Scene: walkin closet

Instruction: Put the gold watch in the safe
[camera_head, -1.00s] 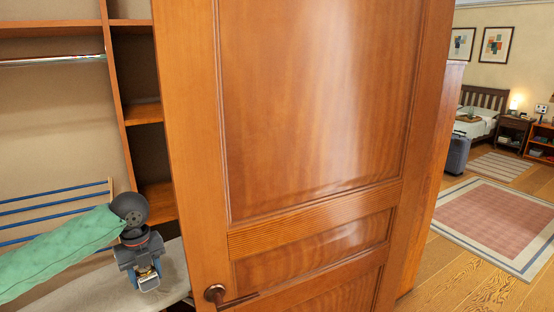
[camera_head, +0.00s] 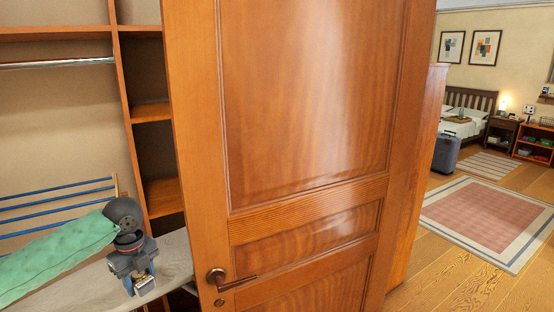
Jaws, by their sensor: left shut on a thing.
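My left gripper (camera_head: 139,280) is at the lower left, in front of the ironing board, at the end of an arm in a green sleeve. It is shut on a small, shiny gold-coloured thing (camera_head: 146,286), which looks like the gold watch. The fingers hide most of it. My right gripper is not in view. No safe shows in the head view.
A wooden door (camera_head: 305,100) with a dark handle (camera_head: 217,278) fills the middle, close to my left gripper. Wooden shelves (camera_head: 152,112), a blue-railed rack (camera_head: 60,198) and an ironing board (camera_head: 178,258) are at left. Open floor, a pink rug (camera_head: 485,215) and a suitcase (camera_head: 446,153) are at right.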

